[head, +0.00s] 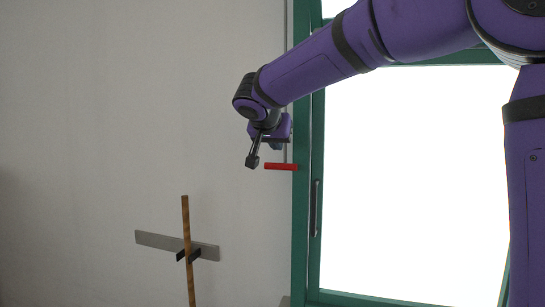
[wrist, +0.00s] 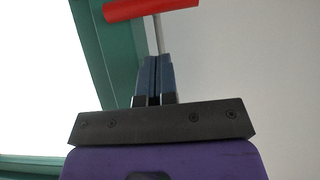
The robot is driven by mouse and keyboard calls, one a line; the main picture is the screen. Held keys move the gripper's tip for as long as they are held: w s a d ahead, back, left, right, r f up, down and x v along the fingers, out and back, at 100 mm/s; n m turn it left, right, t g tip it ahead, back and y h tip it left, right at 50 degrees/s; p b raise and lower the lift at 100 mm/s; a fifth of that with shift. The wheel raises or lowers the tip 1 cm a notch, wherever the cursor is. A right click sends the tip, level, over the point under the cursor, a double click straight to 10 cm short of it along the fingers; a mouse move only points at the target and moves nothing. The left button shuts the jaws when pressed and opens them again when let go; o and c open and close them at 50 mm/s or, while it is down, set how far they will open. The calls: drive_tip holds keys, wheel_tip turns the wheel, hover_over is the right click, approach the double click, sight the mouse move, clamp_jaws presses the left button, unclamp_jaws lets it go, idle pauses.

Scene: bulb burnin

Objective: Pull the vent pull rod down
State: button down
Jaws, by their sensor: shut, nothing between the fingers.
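The vent pull rod is a thin grey rod (head: 286,60) hanging along the left side of the green window frame, with a red crossbar handle (head: 281,167) at its lower end. In the wrist view the red handle (wrist: 150,9) lies at the top edge, partly cut off, and a short piece of grey rod (wrist: 159,35) runs from it to behind my fingers. My gripper (head: 253,161) is just left of the handle in the head view. Its fingers (wrist: 154,72) are shut and empty, pointing toward the rod. I cannot tell whether they touch it.
The green window frame (head: 301,220) stands close to the right of the handle, with a dark window handle (head: 316,208) on it. A wooden stick (head: 186,215) rests in a black clip on a grey wall bar (head: 155,240) at lower left. The wall between is bare.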

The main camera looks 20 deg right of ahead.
drive_tip(key=v, duration=0.9)
drive_tip(key=shift+s+a, duration=0.25)
drive_tip(key=shift+s, duration=0.05)
drive_tip(key=shift+r, duration=0.1)
drive_tip(key=s+d+f+n+g+y, duration=0.1)
drive_tip(key=s+d+f+n+y, duration=0.1)
drive_tip(key=s+f, duration=0.5)
drive_tip(key=s+d+f+n+g+y, duration=0.1)
drive_tip(key=s+d+f, duration=0.4)
drive_tip(key=s, duration=0.7)
drive_tip(key=s+d+f+n+g+y, duration=0.1)
drive_tip(key=s+d+f+n+y, duration=0.2)
drive_tip(key=s+f, duration=0.5)
drive_tip(key=s+d+n, duration=0.1)
drive_tip(key=s, duration=0.1)
drive_tip(key=shift+s+f+g+y, duration=0.3)
drive_tip(key=shift+f+g, duration=0.05)
drive_tip(key=shift+g, duration=0.05)
drive_tip(key=shift+d, duration=0.1)
